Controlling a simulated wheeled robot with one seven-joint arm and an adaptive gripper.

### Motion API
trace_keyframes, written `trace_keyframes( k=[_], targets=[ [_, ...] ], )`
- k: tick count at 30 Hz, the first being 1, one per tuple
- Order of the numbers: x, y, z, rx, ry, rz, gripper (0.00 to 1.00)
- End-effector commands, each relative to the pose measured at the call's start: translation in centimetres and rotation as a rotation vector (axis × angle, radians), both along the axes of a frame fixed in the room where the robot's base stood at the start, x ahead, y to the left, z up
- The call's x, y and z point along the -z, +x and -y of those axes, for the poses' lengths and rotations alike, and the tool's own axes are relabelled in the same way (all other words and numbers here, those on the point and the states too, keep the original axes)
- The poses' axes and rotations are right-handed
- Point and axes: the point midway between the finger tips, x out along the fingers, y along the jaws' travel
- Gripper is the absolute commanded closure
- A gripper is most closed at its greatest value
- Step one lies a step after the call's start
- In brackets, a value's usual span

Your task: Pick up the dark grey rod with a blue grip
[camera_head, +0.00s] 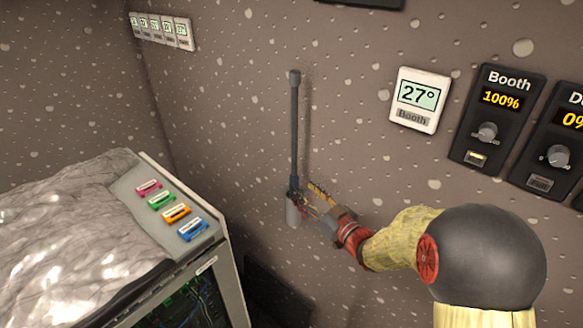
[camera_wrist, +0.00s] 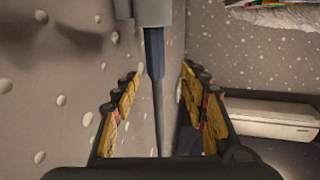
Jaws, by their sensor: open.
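The dark grey rod (camera_head: 294,125) stands upright against the speckled wall in the head view, with a dark knob at its top. Its blue grip (camera_head: 293,184) is low on the rod, just above a light grey holder (camera_head: 292,213). My gripper (camera_head: 308,200) is at the height of the grip and holder, partly overlapping them. In the wrist view the rod (camera_wrist: 158,115) runs between the two yellow-and-black fingers of my open gripper (camera_wrist: 159,76). The blue grip (camera_wrist: 154,50) and grey holder (camera_wrist: 150,12) show just beyond the fingertips. Neither finger visibly touches the rod.
A console (camera_head: 185,232) with several coloured switches stands at the lower left, beside a grey crumpled cover (camera_head: 70,225). A 27° display (camera_head: 419,100) and a Booth panel (camera_head: 496,118) are on the wall to the right. Wall around the rod is clear.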

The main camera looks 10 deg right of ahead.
Motion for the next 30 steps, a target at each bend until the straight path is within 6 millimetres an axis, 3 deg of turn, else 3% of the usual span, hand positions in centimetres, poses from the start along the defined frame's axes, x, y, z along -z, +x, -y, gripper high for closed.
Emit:
trace_keyframes(
  k=[16,26,30],
  targets=[
    [0.4,6.3,-1.8,0.000,-0.003,-0.001,0.56],
    [0.2,6.9,-1.9,0.002,-0.002,0.000,0.56],
    [0.2,6.9,-1.9,0.002,-0.002,0.000,0.64]
  ],
)
